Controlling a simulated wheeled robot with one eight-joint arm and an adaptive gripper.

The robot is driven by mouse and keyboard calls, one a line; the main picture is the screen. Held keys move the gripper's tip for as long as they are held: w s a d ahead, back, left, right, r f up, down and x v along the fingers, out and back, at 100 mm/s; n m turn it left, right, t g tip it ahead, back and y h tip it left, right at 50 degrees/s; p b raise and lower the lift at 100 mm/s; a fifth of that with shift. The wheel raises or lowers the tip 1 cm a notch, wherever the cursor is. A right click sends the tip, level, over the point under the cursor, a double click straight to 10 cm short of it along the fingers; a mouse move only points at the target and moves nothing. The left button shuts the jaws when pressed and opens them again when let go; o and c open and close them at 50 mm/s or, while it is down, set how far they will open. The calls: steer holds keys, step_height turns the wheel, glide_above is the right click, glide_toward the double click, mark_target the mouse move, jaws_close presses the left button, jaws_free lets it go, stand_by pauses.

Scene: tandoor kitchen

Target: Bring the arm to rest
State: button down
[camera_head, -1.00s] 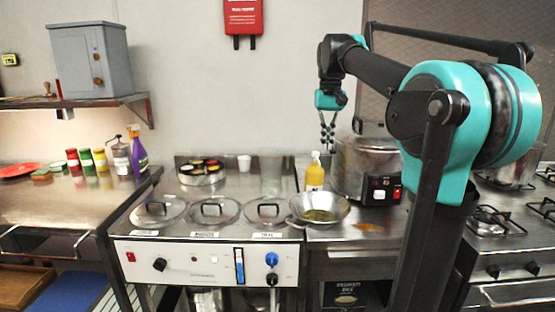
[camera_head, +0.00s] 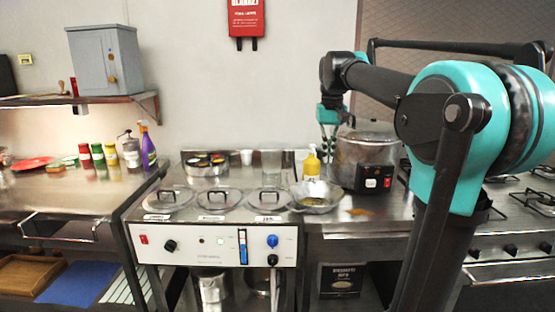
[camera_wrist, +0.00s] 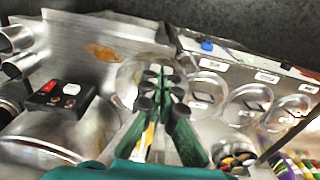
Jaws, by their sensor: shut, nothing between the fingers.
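My gripper (camera_head: 329,143) hangs pointing down at the end of my raised, bent arm, in front of the back wall. It is above the counter, between the yellow bottle (camera_head: 312,163) and the steel cooker (camera_head: 366,150), apart from both. In the wrist view my gripper (camera_wrist: 160,88) has its fingers together with nothing held. Some image blur hides fine detail.
Lidded pots sit in the steam counter (camera_head: 215,248). A purple spray bottle (camera_head: 148,147) and several jars stand on the left table. A grey box (camera_head: 104,58) is on the wall shelf (camera_head: 100,98). The gas stove (camera_head: 520,200) is at right.

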steer(key=s+d+f+t, duration=0.1)
steer(key=s+f, duration=0.6)
steer(key=f, duration=0.4)
steer(key=s+d+f+t, duration=0.1)
steer(key=s+f, duration=0.6)
steer(key=f, duration=0.5)
steer(key=s+d+f+t, duration=0.1)
steer(key=s+f, duration=0.6)
steer(key=f, duration=0.4)
steer(key=shift+s+d+f+t, duration=0.2)
steer(key=shift+s+d+t, duration=0.1)
steer(key=shift+d+t, duration=0.1)
